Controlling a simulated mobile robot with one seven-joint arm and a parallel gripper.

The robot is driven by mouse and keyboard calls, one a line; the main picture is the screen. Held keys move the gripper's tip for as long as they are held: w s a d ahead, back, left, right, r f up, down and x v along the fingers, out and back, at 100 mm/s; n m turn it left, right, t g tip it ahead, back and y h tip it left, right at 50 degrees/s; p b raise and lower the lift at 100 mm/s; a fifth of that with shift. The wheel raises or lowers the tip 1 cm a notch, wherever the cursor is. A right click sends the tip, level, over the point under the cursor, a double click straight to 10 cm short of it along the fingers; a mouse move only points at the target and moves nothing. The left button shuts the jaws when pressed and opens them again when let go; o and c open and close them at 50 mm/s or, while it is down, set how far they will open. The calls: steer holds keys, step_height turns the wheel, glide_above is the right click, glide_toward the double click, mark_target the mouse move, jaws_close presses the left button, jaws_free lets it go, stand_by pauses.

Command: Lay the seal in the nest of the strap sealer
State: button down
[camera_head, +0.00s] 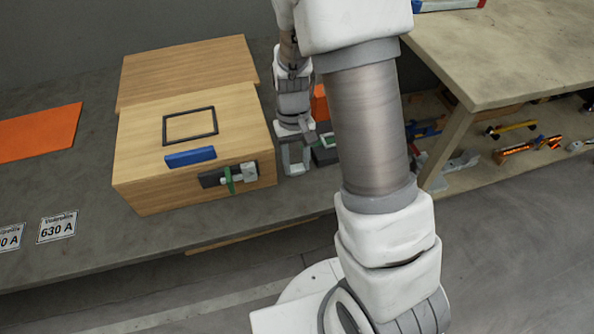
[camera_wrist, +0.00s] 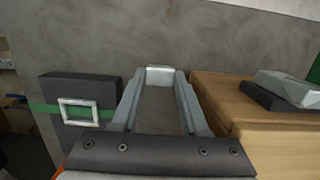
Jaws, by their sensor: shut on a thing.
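My gripper (camera_head: 295,167) hangs just right of the wooden crate in the head view. In the wrist view, its two fingers (camera_wrist: 160,82) are shut on a small silver-grey piece, which looks like the seal (camera_wrist: 160,75), at their tips. The seal cannot be made out clearly in the head view. What looks like the strap sealer (camera_head: 213,179), dark with a silver part, is at the crate's front right, with a green strap beside it. It also shows at the right edge of the wrist view (camera_wrist: 272,98), apart from my gripper. Its nest cannot be made out.
The wooden crate (camera_head: 140,180) carries a blue block (camera_head: 190,157) and a dark square frame (camera_head: 190,109). A dark box (camera_wrist: 80,84) with a green band and silver square frame stands left of my gripper in the wrist view. Orange sheet (camera_head: 40,132) lies far left.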

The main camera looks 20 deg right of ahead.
mark_target(297, 166)
steer(key=shift+f+b, duration=0.45)
steer(key=shift+f, duration=1.05)
steer(key=shift+f, duration=0.1)
steer(key=shift+f, duration=0.15)
steer(key=shift+c, duration=2.1)
jaws_free()
